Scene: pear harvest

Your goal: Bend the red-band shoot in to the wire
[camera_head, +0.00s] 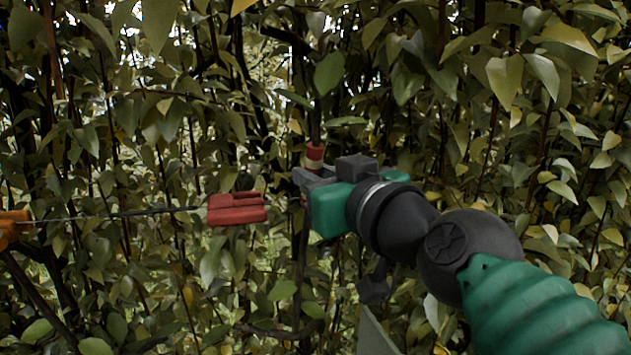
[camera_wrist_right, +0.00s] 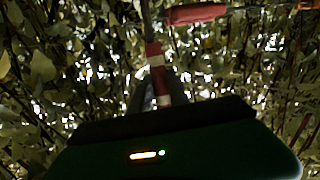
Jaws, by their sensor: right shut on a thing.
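The red-band shoot (camera_head: 314,153) stands nearly upright in the middle of the head view, with red and pale bands round it. My right gripper (camera_head: 309,182) is shut on it at the band's lower part. In the right wrist view the banded shoot (camera_wrist_right: 155,70) runs up from the dark gripper body. The wire (camera_head: 110,215) runs in from the left to a red clip-like piece (camera_head: 237,208). That piece is left of my right gripper, with a small gap between them; it also shows in the right wrist view (camera_wrist_right: 196,13). My left gripper does not show.
An orange fitting (camera_head: 12,229) holds the wire's left end at the picture edge. Dense leaves and thin stems (camera_head: 520,120) fill the background and surround my right arm. Some leaves hang close above the band.

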